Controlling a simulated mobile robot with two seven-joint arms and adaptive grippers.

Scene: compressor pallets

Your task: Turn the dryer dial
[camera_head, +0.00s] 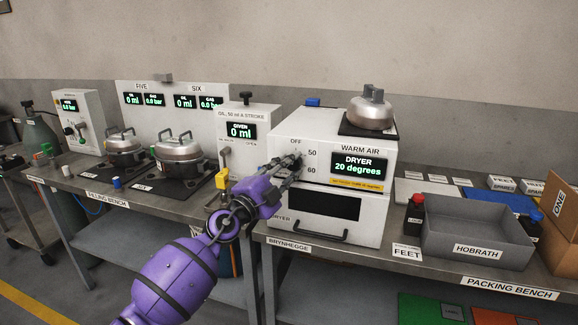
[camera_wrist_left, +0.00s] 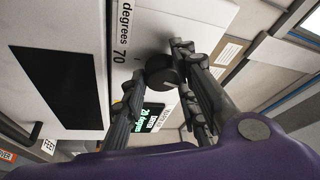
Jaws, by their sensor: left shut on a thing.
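The dryer (camera_head: 284,122) is a white box on the bench, marked WARM AIR, with a display (camera_head: 359,165) reading 20 degrees. OFF, 50 and 60 are printed around its dial, which my fingers mostly hide in the head view. In the left wrist view the dial (camera_wrist_left: 162,70) is a dark round knob on the white panel, with "degrees 70" printed beside it. My left gripper (camera_head: 294,162) is at the dial, its fingers on either side and shut on it; it also shows in the left wrist view (camera_wrist_left: 158,75). Which mark the dial points to is unclear. My right gripper is not in view.
A metal pot (camera_head: 370,110) stands on top of the dryer. The dryer's lower door has a dark window (camera_head: 325,204) and a handle. A grey HOBRATH tray (camera_head: 477,252) stands to the right, and the filling bench with two pots (camera_head: 178,152) to the left.

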